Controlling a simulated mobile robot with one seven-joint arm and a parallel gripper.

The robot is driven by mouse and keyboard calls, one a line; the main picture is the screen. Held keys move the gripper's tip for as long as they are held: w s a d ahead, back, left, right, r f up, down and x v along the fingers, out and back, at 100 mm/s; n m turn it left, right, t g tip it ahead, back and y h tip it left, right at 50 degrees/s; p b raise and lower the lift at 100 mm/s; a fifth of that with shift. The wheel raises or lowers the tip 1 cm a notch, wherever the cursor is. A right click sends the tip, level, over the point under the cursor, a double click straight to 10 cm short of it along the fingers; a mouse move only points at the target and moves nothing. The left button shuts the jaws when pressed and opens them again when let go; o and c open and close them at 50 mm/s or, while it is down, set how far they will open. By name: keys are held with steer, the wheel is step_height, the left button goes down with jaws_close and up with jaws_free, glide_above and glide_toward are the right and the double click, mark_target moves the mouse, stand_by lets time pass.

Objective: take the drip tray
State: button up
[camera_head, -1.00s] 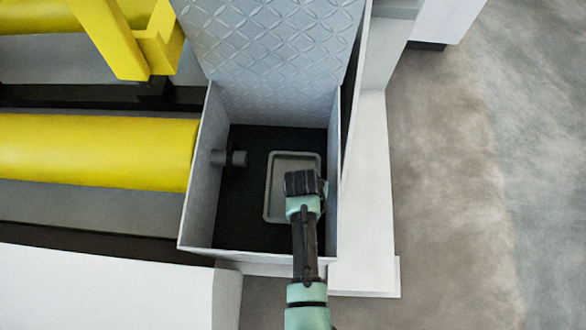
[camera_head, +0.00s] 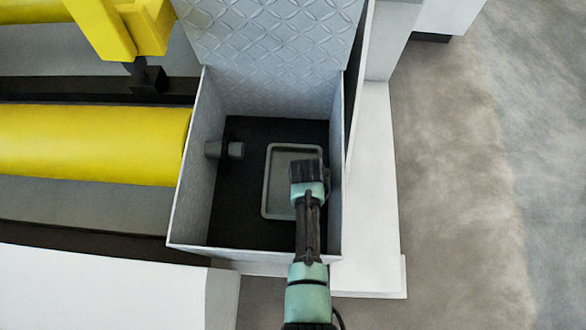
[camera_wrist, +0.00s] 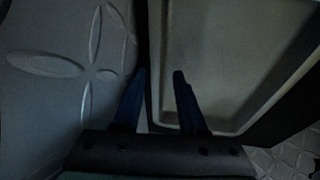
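The drip tray (camera_head: 268,182) is a shallow grey rectangle with a raised rim, lying on the dark floor of an open metal box. In the wrist view the tray (camera_wrist: 232,45) fills the upper right. My gripper (camera_wrist: 158,88) is open, its two dark blue fingers apart. One finger appears just outside the tray's rim, the other over its inside, so the rim runs between them. I cannot tell how deep the fingertips reach. In the head view my gripper (camera_head: 308,168) is over the tray's right part and hides it; the fingertips are hidden there.
The box (camera_head: 192,170) has upright walls close around the tray and a raised patterned lid (camera_head: 275,35) behind. A dark grey fitting (camera_head: 232,150) sticks out from its left wall. A yellow roller (camera_head: 90,145) lies to the left. Open floor (camera_head: 460,200) is at right.

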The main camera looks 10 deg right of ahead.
jaws_close()
stand_by(1.3)
